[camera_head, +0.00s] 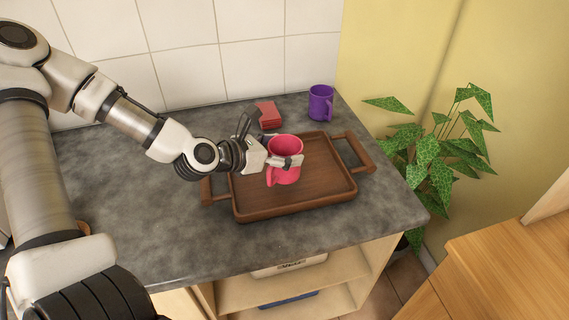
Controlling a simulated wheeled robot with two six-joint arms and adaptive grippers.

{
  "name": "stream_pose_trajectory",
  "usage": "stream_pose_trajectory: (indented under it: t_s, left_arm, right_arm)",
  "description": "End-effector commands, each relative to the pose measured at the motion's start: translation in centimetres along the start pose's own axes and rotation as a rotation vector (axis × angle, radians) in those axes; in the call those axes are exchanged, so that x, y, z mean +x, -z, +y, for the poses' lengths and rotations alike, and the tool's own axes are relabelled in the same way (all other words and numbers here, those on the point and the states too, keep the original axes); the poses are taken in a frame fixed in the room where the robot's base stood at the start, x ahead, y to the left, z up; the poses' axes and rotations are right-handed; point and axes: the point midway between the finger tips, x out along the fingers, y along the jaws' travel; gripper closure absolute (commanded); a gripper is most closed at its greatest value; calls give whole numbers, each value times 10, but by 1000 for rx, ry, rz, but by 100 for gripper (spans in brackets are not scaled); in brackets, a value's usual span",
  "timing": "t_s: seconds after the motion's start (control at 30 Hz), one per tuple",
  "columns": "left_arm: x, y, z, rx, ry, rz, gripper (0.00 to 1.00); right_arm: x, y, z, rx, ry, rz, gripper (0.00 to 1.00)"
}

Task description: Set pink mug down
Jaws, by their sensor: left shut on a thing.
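The pink mug (284,174) is upright at the left-middle part of the brown wooden tray (325,197) in the head view. My left gripper (284,161) comes in from the left and is shut on the mug near its upper part. The mug's handle points down and to the left in the picture. I cannot tell whether the mug's base touches the tray. My right gripper is not in view.
A purple mug (320,103) stands at the back of the grey counter (130,200). A red block-like thing (268,115) lies behind the tray. A leafy plant (440,155) is right of the counter. The tray's right part is bare.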

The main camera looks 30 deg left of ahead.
Motion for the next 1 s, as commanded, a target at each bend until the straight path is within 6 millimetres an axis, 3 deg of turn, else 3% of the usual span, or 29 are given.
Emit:
stream_pose_trajectory:
  t_s: [0.1, 0.23, 0.43, 0.8, 0.83, 0.87, 1.0]
  left_arm:
    - [14, -7, 19, 7, -4, 3, 70]
    - [24, -7, 29, 6, -2, 5, 70]
    - [36, 21, 30, 4, -1, 7, 70]
    - [38, 27, 30, 3, -1, 2, 70]
    - [38, 26, 29, 2, 0, 3, 9]
    - [38, 26, 29, 2, 0, 3, 0]
    - [38, 26, 29, 3, 0, 3, 0]
  right_arm:
    - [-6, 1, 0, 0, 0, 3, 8]
    - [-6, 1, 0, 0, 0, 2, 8]
    - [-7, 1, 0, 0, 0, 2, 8]
    - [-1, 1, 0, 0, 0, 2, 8]
    - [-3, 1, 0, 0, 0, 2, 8]
    - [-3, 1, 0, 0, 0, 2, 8]
    - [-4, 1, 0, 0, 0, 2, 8]
